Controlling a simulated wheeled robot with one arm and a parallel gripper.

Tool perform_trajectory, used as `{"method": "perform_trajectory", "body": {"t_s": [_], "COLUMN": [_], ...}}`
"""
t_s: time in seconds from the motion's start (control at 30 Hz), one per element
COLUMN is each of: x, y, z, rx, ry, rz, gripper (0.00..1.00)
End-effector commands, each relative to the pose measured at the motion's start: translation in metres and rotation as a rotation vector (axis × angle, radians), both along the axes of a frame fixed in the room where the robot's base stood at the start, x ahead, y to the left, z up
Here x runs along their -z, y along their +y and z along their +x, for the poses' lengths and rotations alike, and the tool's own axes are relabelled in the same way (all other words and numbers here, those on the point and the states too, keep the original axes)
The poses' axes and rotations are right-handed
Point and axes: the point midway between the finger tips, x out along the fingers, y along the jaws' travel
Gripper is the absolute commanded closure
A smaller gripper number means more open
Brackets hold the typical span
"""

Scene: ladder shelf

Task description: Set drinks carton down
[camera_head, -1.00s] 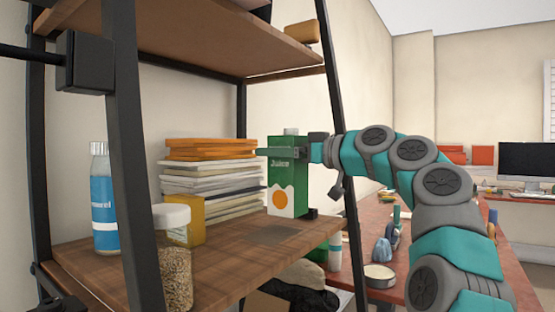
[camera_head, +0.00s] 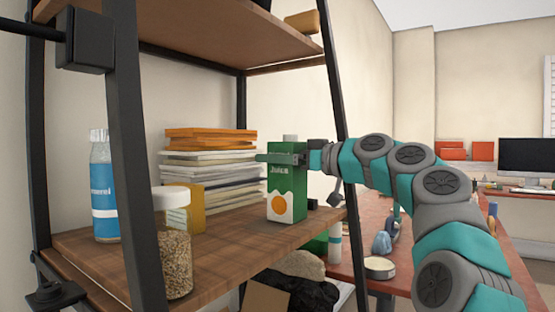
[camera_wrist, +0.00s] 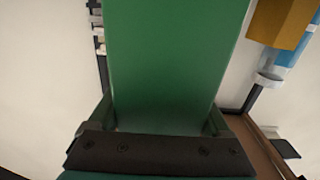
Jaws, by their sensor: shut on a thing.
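The drinks carton (camera_head: 287,192) is green with a white lower part, an orange circle and a light cap. It stands upright at the right end of the wooden shelf board (camera_head: 240,232). Its bottom looks at or very near the board; I cannot tell whether it touches. My gripper (camera_head: 283,158) reaches in from the right and is shut around the upper part of the carton. In the wrist view the green carton (camera_wrist: 175,60) fills the middle between the fingers. Its far side is hidden.
A stack of papers and orange folders (camera_head: 210,165) is left of the carton. A yellow box (camera_head: 190,208), a grain jar (camera_head: 174,250) and a blue-labelled bottle (camera_head: 104,195) stand further left. A black shelf post (camera_head: 337,100) rises behind my gripper. Bare board lies left of the carton.

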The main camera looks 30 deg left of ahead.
Motion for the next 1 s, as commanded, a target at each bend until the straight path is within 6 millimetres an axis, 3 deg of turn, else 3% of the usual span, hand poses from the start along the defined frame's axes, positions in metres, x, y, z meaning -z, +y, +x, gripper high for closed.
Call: {"method": "perform_trajectory", "body": {"t_s": [0.03, 0.07, 0.2, 0.6, 0.77, 1.0], "x": [0.002, 0.002, 0.001, -0.002, -0.001, 0.001], "y": [0.000, 0.000, 0.000, -0.001, -0.019, -0.063], "z": [0.000, 0.000, 0.000, 0.000, -0.001, -0.006], "rx": [0.000, 0.001, 0.000, 0.000, 0.002, -0.001], "ry": [-0.001, 0.000, 0.000, 0.000, -0.001, 0.001], "rz": [0.001, 0.000, 0.000, 0.000, 0.002, 0.000], "gripper": [1.00, 0.15, 0.00, 0.00, 0.00, 0.00]}}
